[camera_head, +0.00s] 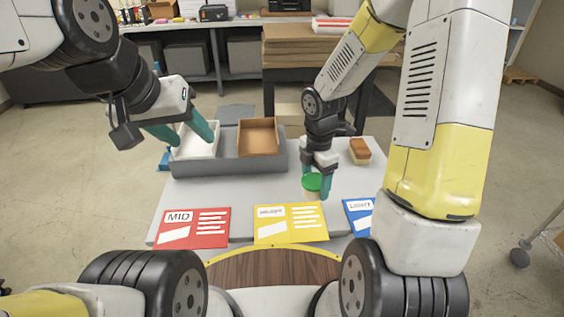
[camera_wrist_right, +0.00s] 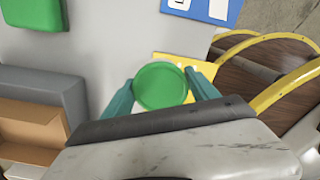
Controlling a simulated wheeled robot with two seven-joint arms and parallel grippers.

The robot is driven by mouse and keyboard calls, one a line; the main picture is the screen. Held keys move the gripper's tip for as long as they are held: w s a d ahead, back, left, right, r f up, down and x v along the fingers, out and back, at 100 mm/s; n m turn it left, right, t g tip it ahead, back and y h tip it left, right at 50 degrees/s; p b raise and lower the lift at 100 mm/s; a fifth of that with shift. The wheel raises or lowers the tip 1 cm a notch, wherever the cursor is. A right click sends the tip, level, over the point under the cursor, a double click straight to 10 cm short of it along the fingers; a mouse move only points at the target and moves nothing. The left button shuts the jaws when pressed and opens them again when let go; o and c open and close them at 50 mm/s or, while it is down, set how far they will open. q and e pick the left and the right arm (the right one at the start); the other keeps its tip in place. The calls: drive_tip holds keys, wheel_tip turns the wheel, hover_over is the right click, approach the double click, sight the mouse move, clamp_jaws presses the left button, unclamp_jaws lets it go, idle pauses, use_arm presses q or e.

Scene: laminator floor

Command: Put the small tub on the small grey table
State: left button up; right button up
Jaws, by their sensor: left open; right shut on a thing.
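The small tub (camera_head: 312,182) has a round green lid and a pale body. My right gripper (camera_head: 315,191) is shut on it, one teal finger on each side. In the right wrist view the green lid (camera_wrist_right: 160,86) sits between the fingertips, over the edge of the yellow card. The light grey table (camera_head: 225,193) lies below. The tub is upright, low over or on the table near the yellow card; I cannot tell whether it touches. My left gripper (camera_head: 178,142) is open and empty, near the white tray at the back left.
A grey bin (camera_head: 230,165) at the table's back holds a white tray (camera_head: 195,148) and a brown box (camera_head: 258,140). Red (camera_head: 195,228), yellow (camera_head: 290,224) and blue (camera_head: 359,214) cards lie along the front. The table's middle is clear.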

sight(314, 188)
drive_tip(key=s+n, duration=0.1)
drive_tip(key=n, duration=0.1)
drive_tip(key=s+n, duration=0.1)
drive_tip(key=n, duration=0.1)
drive_tip(key=s+n, duration=0.1)
drive_tip(key=n, duration=0.1)
drive_tip(key=shift+a+f, duration=0.3)
drive_tip(key=shift+a, duration=0.1)
drive_tip(key=shift+s+a+n, duration=0.1)
drive_tip(key=shift+s+n, duration=0.1)
drive_tip(key=shift+n, duration=0.4)
drive_tip(key=shift+w+n, duration=0.15)
drive_tip(key=shift+n, duration=0.15)
drive_tip(key=w+d, duration=0.1)
drive_tip(key=w, duration=0.3)
drive_tip(key=w+d+f, duration=0.1)
drive_tip(key=w+d, duration=0.1)
drive_tip(key=w, duration=0.3)
drive_tip(key=w+d, duration=0.2)
drive_tip(key=w, duration=0.3)
drive_tip(key=shift+w+d+f, duration=0.1)
drive_tip(key=shift+w+f, duration=0.15)
drive_tip(key=shift+f, duration=1.8)
drive_tip(key=shift+f, duration=0.1)
drive_tip(key=o, duration=1.4)
